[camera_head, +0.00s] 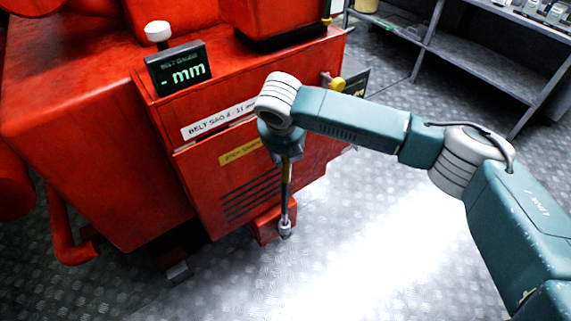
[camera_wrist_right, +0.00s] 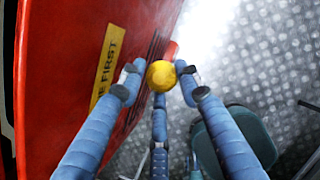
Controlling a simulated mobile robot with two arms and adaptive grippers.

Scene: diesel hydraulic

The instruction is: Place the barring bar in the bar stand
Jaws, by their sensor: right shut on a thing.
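The barring bar (camera_head: 285,200) hangs nearly upright in the head view, with a dark shaft, a yellow band near the top and a silver socket-like lower end. My right gripper (camera_head: 286,155) is shut around its upper part, in front of the red machine. In the right wrist view the fingers (camera_wrist_right: 160,78) close around the bar's round yellow end (camera_wrist_right: 161,75). A small red box-like part (camera_head: 266,223) sits low at the machine's foot, just left of and behind the bar's lower end; I cannot tell whether it is the bar stand. My left gripper is not in view.
The red machine (camera_head: 215,170) fills the left, with a belt gauge display (camera_head: 178,68) on top and a yellow knob (camera_head: 338,84) at its right. Grey shelving (camera_head: 480,65) stands at the back right. The tread-plate floor (camera_head: 370,230) is clear in front.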

